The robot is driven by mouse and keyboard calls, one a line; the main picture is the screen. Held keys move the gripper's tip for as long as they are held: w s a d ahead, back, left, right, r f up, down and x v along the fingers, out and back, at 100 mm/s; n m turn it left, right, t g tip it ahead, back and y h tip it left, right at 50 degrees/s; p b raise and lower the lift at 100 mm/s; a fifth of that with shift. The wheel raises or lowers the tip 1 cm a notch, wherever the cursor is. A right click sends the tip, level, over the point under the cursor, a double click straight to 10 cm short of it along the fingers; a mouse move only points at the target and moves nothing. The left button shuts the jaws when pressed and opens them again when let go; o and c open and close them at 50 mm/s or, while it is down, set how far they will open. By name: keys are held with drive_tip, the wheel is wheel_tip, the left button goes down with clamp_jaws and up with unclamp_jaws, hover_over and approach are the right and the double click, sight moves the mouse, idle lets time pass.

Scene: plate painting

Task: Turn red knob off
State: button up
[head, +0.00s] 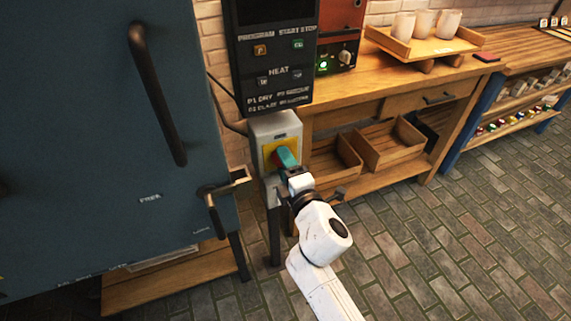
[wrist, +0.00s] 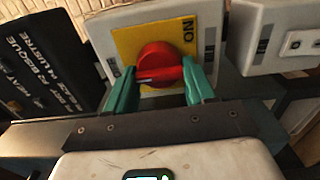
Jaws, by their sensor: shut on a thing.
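The red knob (wrist: 157,60) sits on a yellow plate (wrist: 128,42) on a grey switch box (head: 262,127). It is a round knob with a raised grip bar that lies across the wrist view, between my fingers. The word ON is printed sideways on the plate, to the right of the knob. My gripper (wrist: 160,75) has teal fingers, one on each side of the knob, and is shut on its bar. In the head view my gripper (head: 287,158) is at the box front and hides most of the knob.
A large blue-grey kiln door (head: 90,120) with handles fills the left. A black control panel (head: 273,50) hangs above the box. A wooden workbench (head: 400,90) with trays and cups stands at the right. The brick floor (head: 470,230) at the lower right is clear.

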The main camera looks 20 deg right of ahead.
drive_tip(key=shift+a+r, duration=0.1)
drive_tip(key=shift+a, duration=0.15)
drive_tip(key=o, duration=1)
drive_tip(key=s, duration=1)
drive_tip(key=shift+s+b, duration=0.3)
drive_tip(key=shift+s, duration=0.1)
